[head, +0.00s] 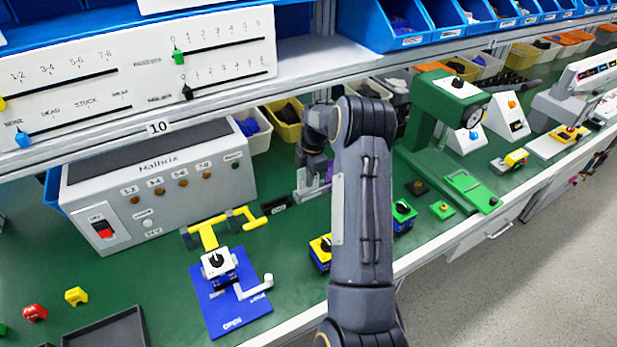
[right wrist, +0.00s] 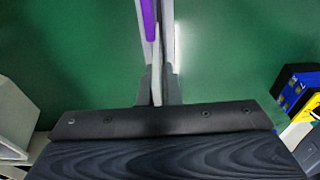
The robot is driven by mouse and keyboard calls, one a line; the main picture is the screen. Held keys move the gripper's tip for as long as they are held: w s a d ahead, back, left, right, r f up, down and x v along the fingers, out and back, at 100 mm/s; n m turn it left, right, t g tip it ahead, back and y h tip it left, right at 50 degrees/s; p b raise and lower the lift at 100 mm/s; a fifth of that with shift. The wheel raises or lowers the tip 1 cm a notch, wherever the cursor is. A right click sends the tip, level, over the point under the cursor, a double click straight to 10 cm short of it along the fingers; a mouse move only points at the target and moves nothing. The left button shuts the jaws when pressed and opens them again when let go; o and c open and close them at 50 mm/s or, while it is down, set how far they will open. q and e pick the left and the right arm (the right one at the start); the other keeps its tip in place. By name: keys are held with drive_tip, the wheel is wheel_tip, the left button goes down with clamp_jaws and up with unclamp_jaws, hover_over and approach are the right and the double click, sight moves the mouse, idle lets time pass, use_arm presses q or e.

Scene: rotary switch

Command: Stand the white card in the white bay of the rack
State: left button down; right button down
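My right arm reaches from the bottom middle of the head view to the back of the bench. Its gripper (head: 312,165) is low and partly hidden by my arm there. In the right wrist view the two fingers (right wrist: 158,88) are close together, with a thin pale strip, which looks like the white card (right wrist: 156,62) seen edge-on, between them. A purple piece (right wrist: 148,18) shows just beyond, close beside the fingers. In the head view a small pale and purple rack (head: 302,184) stands right below the gripper. Its bays cannot be made out. My left gripper is out of view.
A grey control box (head: 155,185) stands left of the gripper. A blue switch board (head: 235,300) with yellow handle lies in front of it. Yellow-blue switch blocks (head: 320,252) stand near my arm. A green press (head: 440,115) is at right. A shelf with bins overhangs the back.

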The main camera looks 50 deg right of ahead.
drive_tip(key=shift+f+b, duration=0.4)
drive_tip(key=shift+f, duration=0.2)
drive_tip(key=c, duration=1.6)
unclamp_jaws()
drive_tip(key=shift+r, duration=0.1)
drive_tip(key=shift+o, duration=0.2)
drive_tip(key=shift+r, duration=0.1)
drive_tip(key=r, duration=0.5)
drive_tip(key=d+r, duration=0.1)
drive_tip(key=r, duration=0.1)
drive_tip(key=shift+s+r+b, duration=0.15)
drive_tip(key=shift+r+b, duration=0.1)
drive_tip(key=shift+b, duration=0.05)
wheel_tip(320, 180, up, 9)
drive_tip(key=p, duration=0.7)
drive_tip(key=shift+p, duration=0.35)
